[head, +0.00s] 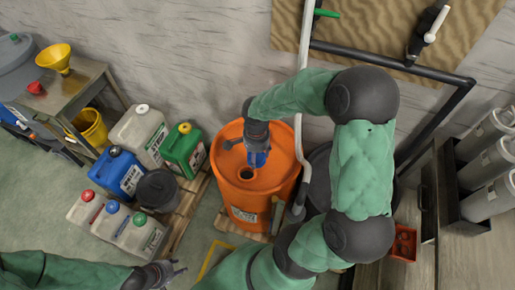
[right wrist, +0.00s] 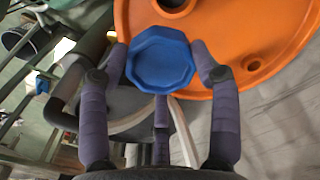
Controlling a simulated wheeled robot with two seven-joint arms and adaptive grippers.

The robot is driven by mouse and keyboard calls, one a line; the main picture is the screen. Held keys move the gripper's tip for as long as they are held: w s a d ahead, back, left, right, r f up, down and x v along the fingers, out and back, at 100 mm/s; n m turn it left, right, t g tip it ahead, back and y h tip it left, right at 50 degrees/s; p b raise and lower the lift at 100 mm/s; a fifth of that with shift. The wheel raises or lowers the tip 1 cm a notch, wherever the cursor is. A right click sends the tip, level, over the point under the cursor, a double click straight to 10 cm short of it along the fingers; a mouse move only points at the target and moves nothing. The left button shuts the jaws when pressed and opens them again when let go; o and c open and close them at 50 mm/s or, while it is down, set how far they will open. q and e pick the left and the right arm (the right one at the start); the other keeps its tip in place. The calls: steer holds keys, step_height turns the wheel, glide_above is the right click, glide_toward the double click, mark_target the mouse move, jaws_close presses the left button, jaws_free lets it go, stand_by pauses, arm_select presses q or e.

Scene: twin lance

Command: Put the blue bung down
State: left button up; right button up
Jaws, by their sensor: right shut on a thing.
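The blue bung (right wrist: 160,62) is an angular, cup-like piece held between the fingers of my right gripper (right wrist: 162,75). In the head view my right gripper (head: 257,145) is over the top of the orange drum (head: 272,192), and the blue bung (head: 258,159) shows at its fingertips, above the lid. The open bung hole (head: 246,174) is just in front of it, and its rim (right wrist: 176,6) is cut off at the top of the right wrist view. My left gripper (head: 174,271) is low at the left, away from the drum; its fingers are too small to judge.
Several jerrycans, including a blue one (head: 117,173) and a green one (head: 184,150), stand left of the drum with a dark bucket (head: 157,190). A yellow funnel (head: 56,58) is on a metal table. A black rail and grey cylinders (head: 487,135) are at the right.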

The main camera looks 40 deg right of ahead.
steer(key=w+d+f+b, duration=0.3)
steer(key=w+d+f, duration=0.5)
steer(key=w+f, duration=0.1)
steer(key=shift+d+b, duration=0.3)
steer(key=shift+d, duration=0.05)
steer(key=shift+w+d+f+b, duration=0.15)
steer(key=shift+f+b, duration=0.7)
steer(key=shift+f, duration=0.95)
steer(key=shift+f, duration=0.2)
steer(key=o, duration=1)
steer(key=shift+r, duration=0.15)
